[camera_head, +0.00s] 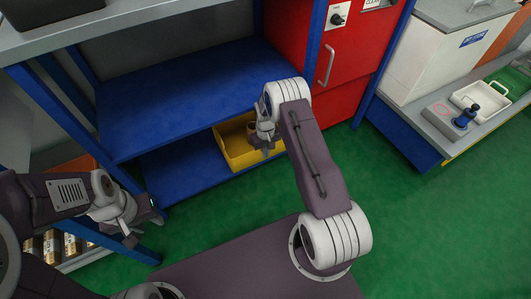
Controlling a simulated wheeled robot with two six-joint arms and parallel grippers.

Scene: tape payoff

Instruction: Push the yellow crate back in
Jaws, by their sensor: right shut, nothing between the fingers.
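The yellow crate (243,161) sits on the lower blue shelf (186,174), near its right end, with its front by the shelf's front edge. My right gripper (266,148) is shut and empty at the crate's right part, and it hides some of the crate. I cannot tell whether it touches the crate's wall. My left gripper (130,232) hangs at the lower left, well apart from the crate, beside a blue shelf post. Whether its fingers are open or shut is not clear.
The blue upper shelf (185,95) is bare and lies above the crate's level. A red cabinet (345,65) stands to the right. A grey bench with a white tray (480,99) is further right. The green floor (420,220) is clear there.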

